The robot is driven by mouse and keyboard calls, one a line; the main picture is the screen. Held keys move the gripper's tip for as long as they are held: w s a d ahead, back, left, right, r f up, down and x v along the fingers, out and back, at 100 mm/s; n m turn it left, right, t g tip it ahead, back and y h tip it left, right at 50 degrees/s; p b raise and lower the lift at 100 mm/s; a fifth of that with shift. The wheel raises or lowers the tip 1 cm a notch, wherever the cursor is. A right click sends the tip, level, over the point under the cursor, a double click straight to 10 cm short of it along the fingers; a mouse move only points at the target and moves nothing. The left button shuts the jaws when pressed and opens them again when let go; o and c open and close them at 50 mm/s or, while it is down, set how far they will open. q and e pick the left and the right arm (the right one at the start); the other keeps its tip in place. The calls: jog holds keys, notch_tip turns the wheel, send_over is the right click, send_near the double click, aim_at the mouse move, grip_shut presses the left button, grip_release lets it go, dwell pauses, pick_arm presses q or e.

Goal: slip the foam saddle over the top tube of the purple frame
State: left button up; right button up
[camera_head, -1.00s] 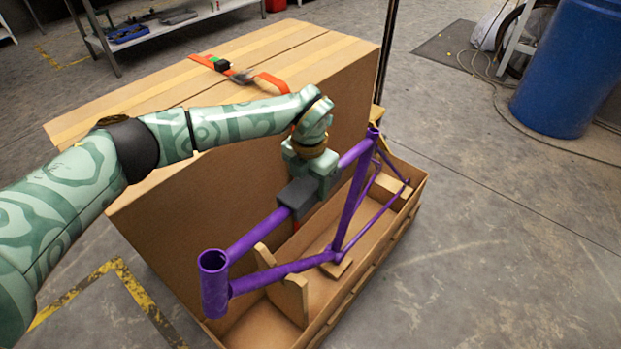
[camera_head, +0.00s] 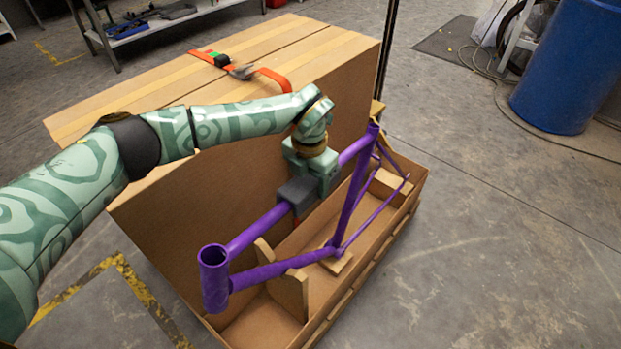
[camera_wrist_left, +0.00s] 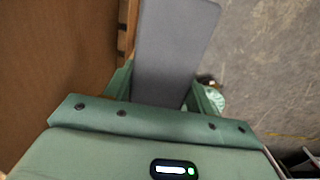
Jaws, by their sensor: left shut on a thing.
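The purple frame (camera_head: 245,238) stands in a long open cardboard tray, its head tube at the near left end and its top tube sloping up to the far right. The foam saddle (camera_head: 296,194) is a dark grey block at the middle of the top tube, hiding a stretch of it. My left gripper (camera_head: 318,180) is shut on the saddle, directly above the tube. In the left wrist view the saddle (camera_wrist_left: 172,50) is a flat grey slab between the green fingers. The saddle's underside is hidden, so I cannot tell how far it sits around the tube. My right gripper is not in view.
A large cardboard box (camera_head: 180,200) with an orange strap (camera_head: 272,78) stands close on the left of the frame. The tray (camera_head: 355,285) has wooden supports (camera_head: 289,292) inside. A blue barrel (camera_head: 568,70) stands back right.

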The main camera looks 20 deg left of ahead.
pick_arm(q)
jog(key=shift+f, duration=0.2)
jog(key=o, duration=1)
jog(key=shift+o, duration=0.2)
notch_tip(320, 180, up, 8)
jog(key=p, duration=0.3)
jog(key=shift+p, duration=0.3)
notch_tip(320, 180, up, 8)
jog(key=p, duration=0.3)
jog(key=shift+s+r, duration=0.15)
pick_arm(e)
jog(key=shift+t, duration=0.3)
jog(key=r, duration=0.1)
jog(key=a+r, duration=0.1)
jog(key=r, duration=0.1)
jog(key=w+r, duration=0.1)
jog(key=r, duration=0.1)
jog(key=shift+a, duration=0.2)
